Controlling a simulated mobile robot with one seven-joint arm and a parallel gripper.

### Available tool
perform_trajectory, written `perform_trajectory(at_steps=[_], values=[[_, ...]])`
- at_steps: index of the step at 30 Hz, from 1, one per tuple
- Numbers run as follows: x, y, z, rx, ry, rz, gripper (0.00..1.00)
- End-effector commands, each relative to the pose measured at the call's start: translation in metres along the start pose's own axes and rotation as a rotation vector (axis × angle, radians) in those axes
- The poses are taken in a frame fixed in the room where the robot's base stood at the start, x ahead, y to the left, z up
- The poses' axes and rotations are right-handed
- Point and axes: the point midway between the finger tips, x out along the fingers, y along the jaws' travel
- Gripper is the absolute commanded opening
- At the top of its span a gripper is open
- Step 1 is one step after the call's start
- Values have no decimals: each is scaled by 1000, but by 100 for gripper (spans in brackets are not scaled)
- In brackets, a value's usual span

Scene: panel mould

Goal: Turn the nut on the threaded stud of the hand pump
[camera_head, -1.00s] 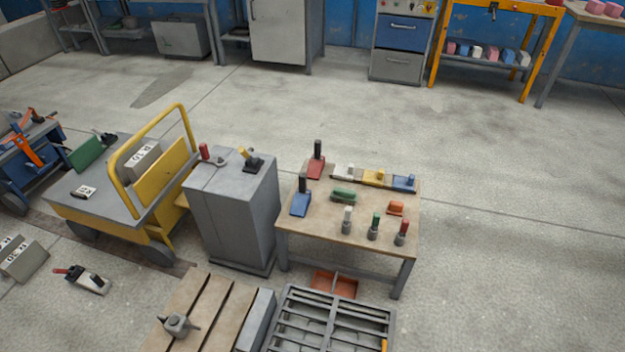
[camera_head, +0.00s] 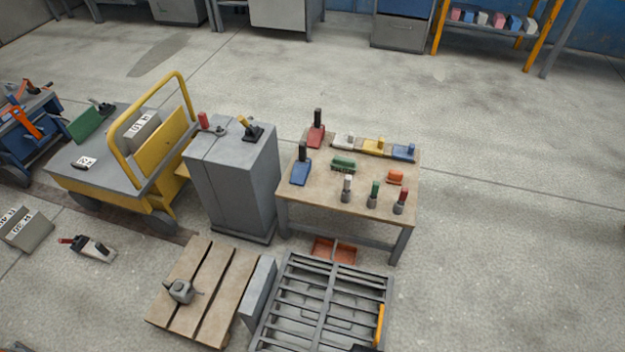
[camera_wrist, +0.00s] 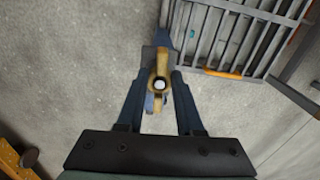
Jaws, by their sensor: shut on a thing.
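In the wrist view my gripper (camera_wrist: 159,88) reaches forward with its two dark blue fingers on either side of a brass-yellow nut (camera_wrist: 160,68). The gripper is shut on the nut. The nut has lobes toward the top and bottom of the picture, and the pale round end of the threaded stud (camera_wrist: 159,85) shows in its middle. Blue and grey parts behind the nut (camera_wrist: 162,38) seem to belong to the hand pump. Most of the pump is hidden by the nut and fingers. I cannot make out the pump or my gripper clearly in the head view.
A slatted metal frame (camera_wrist: 240,38) with an orange-yellow bar lies to the upper right in the wrist view. A yellow-brown edge (camera_wrist: 12,160) is at lower left. The head view shows a wooden pallet (camera_head: 208,315), a grey cabinet (camera_head: 232,190) and a tool table (camera_head: 325,190).

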Motion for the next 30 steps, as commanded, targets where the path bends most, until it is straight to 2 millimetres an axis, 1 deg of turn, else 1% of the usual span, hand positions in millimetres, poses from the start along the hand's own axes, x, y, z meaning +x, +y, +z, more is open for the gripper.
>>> perform_trajectory(at_steps=[5, 9, 13, 21, 22, 27, 30], values=[[-2, -2, 0, 32, 0, -2, 0], [-2, -3, 0, 174, 0, -2, 0], [-2, -3, 0, 277, 0, -3, 0], [-1, -3, 0, 300, 0, -3, 0], [-1, -3, 0, 299, 0, -3, 41], [-1, -3, 0, 298, 0, -2, 70], [-1, -3, 0, 298, 0, -1, 70]])
